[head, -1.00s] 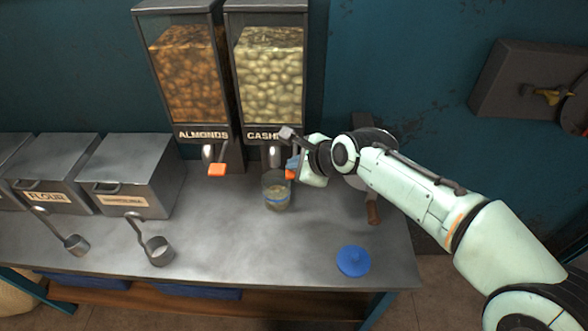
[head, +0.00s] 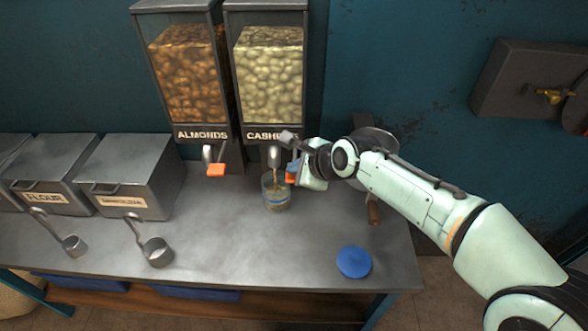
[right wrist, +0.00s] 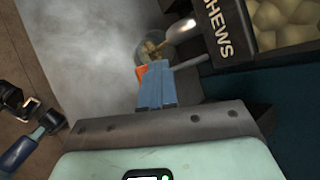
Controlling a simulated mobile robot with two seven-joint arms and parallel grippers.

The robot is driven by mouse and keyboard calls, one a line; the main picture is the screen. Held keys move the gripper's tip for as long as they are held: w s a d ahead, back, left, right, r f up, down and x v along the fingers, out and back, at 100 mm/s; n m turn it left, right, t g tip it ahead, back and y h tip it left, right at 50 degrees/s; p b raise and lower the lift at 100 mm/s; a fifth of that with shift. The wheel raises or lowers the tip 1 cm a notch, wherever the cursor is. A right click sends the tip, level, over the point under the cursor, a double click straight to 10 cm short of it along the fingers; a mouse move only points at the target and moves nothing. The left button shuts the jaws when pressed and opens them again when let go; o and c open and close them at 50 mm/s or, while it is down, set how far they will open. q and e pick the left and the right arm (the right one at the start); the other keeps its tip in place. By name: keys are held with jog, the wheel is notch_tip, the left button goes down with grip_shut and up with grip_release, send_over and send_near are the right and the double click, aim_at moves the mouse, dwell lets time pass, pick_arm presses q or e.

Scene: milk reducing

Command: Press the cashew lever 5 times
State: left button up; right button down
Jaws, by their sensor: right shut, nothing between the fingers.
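The cashew dispenser (head: 268,75) stands at the back of the counter, full of pale nuts. Its orange lever (head: 291,178) is mostly hidden behind my right gripper (head: 292,168); it also shows in the right wrist view (right wrist: 142,72). My right gripper's blue fingers (right wrist: 156,88) are shut and empty, at the lever. Below the spout (head: 274,157) stands a clear jar (head: 276,192), with a stream of brownish pieces falling into it and some contents inside.
The almond dispenser (head: 187,75) with its orange lever (head: 215,170) stands to the left. A blue lid (head: 353,262) lies at the front right. Metal bins (head: 125,175) and scoops (head: 157,252) are at left. The counter's middle is clear.

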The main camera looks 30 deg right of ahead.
pick_arm(q)
jog(key=shift+a+f, duration=0.1)
jog(key=shift+f, duration=0.35)
pick_arm(e)
jog(key=shift+f, duration=0.4)
pick_arm(q)
jog(key=shift+r, duration=0.1)
pick_arm(e)
jog(key=shift+r, duration=0.1)
jog(key=shift+r+p, duration=0.65)
jog(key=shift+r, duration=0.05)
pick_arm(q)
jog(key=shift+w+r+p, duration=0.15)
jog(key=shift+r+p, duration=0.85)
jog(key=shift+r, duration=0.8)
pick_arm(e)
jog(key=shift+r, duration=1)
jog(key=shift+r, duration=0.1)
pick_arm(q)
jog(key=r+p, duration=0.2)
jog(key=w+r+p, duration=0.1)
jog(key=r+p, duration=0.1)
jog(key=shift+r+p, duration=0.35)
jog(key=shift+r, duration=0.05)
pick_arm(e)
notch_tip(320, 180, up, 5)
jog(key=shift+f, duration=0.1)
